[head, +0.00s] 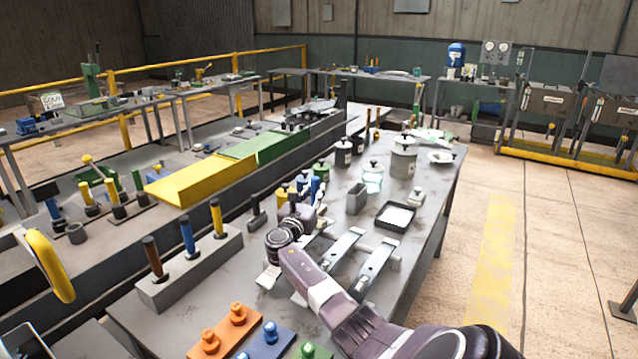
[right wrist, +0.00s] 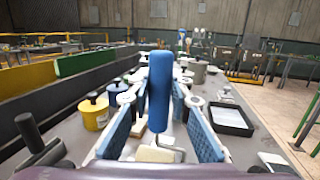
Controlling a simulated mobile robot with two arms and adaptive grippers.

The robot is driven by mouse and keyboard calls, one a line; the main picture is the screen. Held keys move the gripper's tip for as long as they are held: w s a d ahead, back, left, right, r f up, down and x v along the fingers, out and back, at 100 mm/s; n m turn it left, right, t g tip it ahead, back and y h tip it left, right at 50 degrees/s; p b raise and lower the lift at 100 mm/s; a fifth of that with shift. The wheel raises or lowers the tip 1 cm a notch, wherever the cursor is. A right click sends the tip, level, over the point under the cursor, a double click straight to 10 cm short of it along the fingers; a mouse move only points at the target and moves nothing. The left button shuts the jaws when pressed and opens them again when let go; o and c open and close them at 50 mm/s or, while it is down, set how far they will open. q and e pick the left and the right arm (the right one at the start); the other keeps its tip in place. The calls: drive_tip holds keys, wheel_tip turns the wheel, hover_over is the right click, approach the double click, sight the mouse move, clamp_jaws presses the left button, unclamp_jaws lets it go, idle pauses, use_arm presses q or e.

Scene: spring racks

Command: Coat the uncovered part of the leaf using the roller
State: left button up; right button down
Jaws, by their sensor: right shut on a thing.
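My right gripper (head: 300,205) is over the near part of the grey table and is shut on the roller. In the right wrist view the roller's blue handle (right wrist: 159,88) stands upright between the two blue-padded fingers, with a pale roller head (right wrist: 154,154) below it. Two long grey leaves (head: 345,243) (head: 379,257) lie side by side to the right of the gripper, partly behind my right arm. I cannot tell which part is coated. A dark tray (head: 379,224) with a white filling lies beyond the leaves; it also shows in the right wrist view (right wrist: 213,125).
A grey block with brown, blue and yellow handles (head: 187,236) stands left of the gripper. Orange, blue and green knobbed plates (head: 225,333) lie at the front. Pots (head: 403,160) and a small grey box (head: 357,198) stand farther back.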

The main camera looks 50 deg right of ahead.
drive_tip(key=shift+a+r, duration=0.1)
drive_tip(key=shift+a, duration=0.35)
drive_tip(key=shift+p+v, duration=1.1)
drive_tip(key=w+p+v, duration=0.2)
drive_tip(key=p+v, duration=0.1)
drive_tip(key=v, duration=0.8)
drive_tip(key=w+a+p+v, duration=0.1)
drive_tip(key=w+p+v, duration=0.2)
drive_tip(key=v, duration=0.8)
drive_tip(key=shift+a+p, duration=0.25)
drive_tip(key=shift+p, duration=0.3)
drive_tip(key=shift+r, duration=0.15)
